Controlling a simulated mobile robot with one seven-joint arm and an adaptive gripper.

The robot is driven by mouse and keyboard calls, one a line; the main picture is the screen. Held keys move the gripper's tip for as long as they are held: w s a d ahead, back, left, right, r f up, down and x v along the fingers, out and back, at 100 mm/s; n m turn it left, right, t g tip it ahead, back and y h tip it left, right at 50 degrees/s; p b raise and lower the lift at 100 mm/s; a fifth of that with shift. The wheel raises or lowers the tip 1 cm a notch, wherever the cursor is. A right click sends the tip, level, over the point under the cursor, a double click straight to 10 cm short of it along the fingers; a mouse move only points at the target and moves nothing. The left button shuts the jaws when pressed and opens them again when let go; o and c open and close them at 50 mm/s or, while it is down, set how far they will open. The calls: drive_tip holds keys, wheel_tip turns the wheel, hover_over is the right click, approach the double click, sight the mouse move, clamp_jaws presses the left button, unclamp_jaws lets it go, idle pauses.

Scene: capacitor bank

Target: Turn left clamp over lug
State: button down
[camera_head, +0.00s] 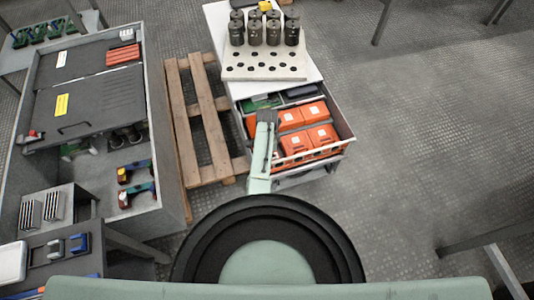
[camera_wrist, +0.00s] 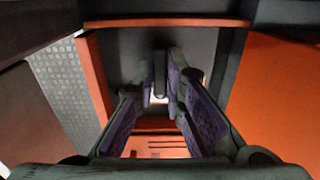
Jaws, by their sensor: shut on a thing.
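In the wrist view my gripper (camera_wrist: 160,85) has its two purple-padded fingers drawn close together. They are shut on a small dark upright piece (camera_wrist: 160,72), likely the left clamp; its shape is mostly hidden by the fingers. Orange walls stand on both sides of the fingers, with a dark panel behind. I cannot make out the lug.
Dark cylinders (camera_head: 270,38) stand on a perforated plate (camera_head: 236,73) behind the drawer. A wooden pallet (camera_head: 199,100) lies left of it, beside a grey cabinet (camera_head: 60,175).

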drive_tip(key=c, duration=1.9)
unclamp_jaws()
drive_tip(key=shift+c, duration=0.2)
drive_tip(key=shift+r, duration=0.1)
wheel_tip(320, 180, up, 12)
